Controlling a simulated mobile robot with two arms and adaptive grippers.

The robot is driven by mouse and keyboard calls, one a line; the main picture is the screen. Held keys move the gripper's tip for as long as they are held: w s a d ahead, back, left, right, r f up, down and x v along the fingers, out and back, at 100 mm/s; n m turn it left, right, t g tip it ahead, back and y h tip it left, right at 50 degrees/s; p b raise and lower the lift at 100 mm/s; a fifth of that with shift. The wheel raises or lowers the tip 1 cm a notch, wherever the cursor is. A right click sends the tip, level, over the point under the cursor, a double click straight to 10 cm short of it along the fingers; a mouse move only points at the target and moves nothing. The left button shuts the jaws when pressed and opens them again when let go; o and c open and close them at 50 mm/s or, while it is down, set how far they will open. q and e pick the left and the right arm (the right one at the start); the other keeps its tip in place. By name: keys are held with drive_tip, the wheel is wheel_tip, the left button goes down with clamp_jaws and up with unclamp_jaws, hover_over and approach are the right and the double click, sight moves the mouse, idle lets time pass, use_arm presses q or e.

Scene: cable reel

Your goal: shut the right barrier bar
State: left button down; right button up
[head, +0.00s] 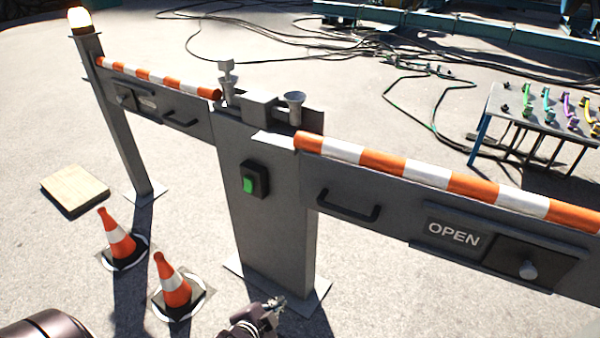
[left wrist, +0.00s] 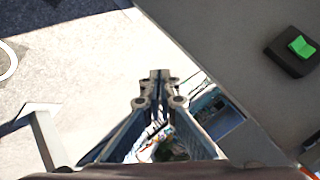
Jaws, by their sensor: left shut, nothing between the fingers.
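The right barrier bar (head: 360,196) runs from the grey central post (head: 268,215) out to the right edge of the head view. My left gripper (head: 272,308) is low in front of the post's foot, below the bar and apart from the handle. In the left wrist view its fingers (left wrist: 160,80) are together and empty, beside the post. My right gripper is not in view.
The post carries a green button (head: 249,184). The left barrier bar (head: 160,100) reaches a lamp post (head: 121,120). Two traffic cones (head: 173,286) and a flat wooden-topped block (head: 75,189) stand at left. A table with coloured handles (head: 505,108) and loose cables lie behind.

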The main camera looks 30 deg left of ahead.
use_arm(q)
drive_tip(key=w+a+r+m+t+p, duration=0.2)
drive_tip(key=r+p, duration=0.1)
drive_tip(key=r, duration=0.4)
drive_tip(key=w+a+r+m+t+p, duration=0.1)
drive_tip(key=w+r+m+t+p, duration=0.15)
drive_tip(key=r, duration=0.35)
drive_tip(key=m+t+h+p, duration=0.1)
drive_tip(key=m+t+p, duration=0.2)
drive_tip(key=m+p, duration=0.15)
approach(305, 181)
drive_tip(key=shift+m, duration=0.3)
drive_tip(key=w, duration=0.7)
drive_tip(key=shift+f, duration=0.1)
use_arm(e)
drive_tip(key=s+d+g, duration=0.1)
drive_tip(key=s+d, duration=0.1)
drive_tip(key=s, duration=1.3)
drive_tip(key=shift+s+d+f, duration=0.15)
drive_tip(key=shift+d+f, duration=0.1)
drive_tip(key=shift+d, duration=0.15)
